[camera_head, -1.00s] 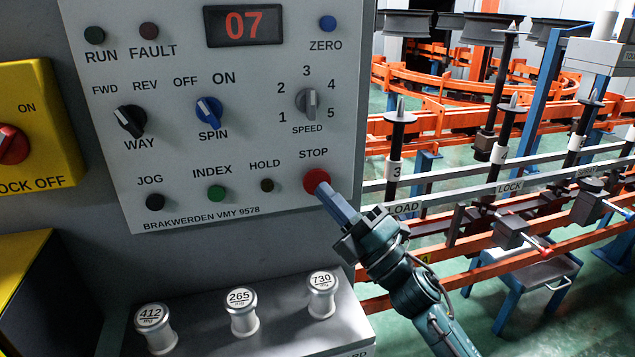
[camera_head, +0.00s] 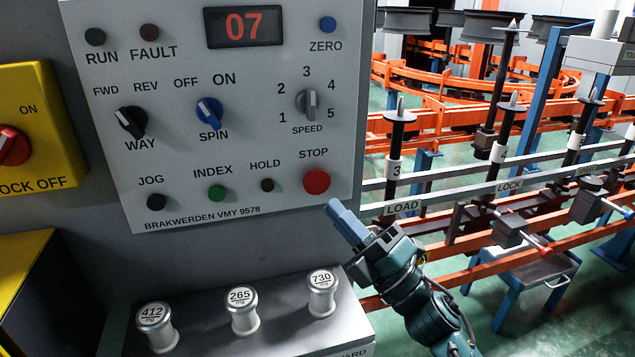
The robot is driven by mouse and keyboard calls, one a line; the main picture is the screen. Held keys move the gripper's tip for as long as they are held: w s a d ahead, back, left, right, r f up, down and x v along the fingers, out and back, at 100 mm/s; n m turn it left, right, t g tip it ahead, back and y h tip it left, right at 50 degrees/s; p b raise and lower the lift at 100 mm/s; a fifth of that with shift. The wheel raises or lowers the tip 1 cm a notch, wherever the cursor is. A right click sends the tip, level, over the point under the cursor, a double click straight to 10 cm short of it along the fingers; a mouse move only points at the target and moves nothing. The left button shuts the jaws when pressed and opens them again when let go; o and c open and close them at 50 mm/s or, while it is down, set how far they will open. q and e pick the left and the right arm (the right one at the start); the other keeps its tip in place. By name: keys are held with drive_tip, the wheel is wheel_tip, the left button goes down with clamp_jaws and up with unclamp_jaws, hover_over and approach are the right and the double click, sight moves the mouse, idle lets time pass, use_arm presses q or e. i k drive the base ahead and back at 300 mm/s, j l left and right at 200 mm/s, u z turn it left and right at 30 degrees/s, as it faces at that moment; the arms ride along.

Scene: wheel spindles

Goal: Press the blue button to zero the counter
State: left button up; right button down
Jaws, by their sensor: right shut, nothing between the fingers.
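The blue ZERO button (camera_head: 328,24) is at the top right of the grey control panel (camera_head: 270,125). The counter display (camera_head: 244,27) to its left reads 07 in red. My right gripper (camera_head: 335,208) is shut and empty, below and a little right of the red STOP button (camera_head: 316,181). Its fingertips are apart from the STOP button and well below the ZERO button. Nothing covers the ZERO button. My left gripper is not in view.
The panel also carries the WAY knob (camera_head: 131,121), blue SPIN knob (camera_head: 209,112), SPEED knob (camera_head: 307,103) and green INDEX button (camera_head: 217,193). Three labelled weights, including the 730 one (camera_head: 322,293), stand on a ledge below. Orange rails and spindles (camera_head: 399,150) fill the right.

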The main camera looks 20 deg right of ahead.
sight(328, 25)
drive_tip(key=k+l, duration=0.8)
drive_tip(key=l, duration=0.1)
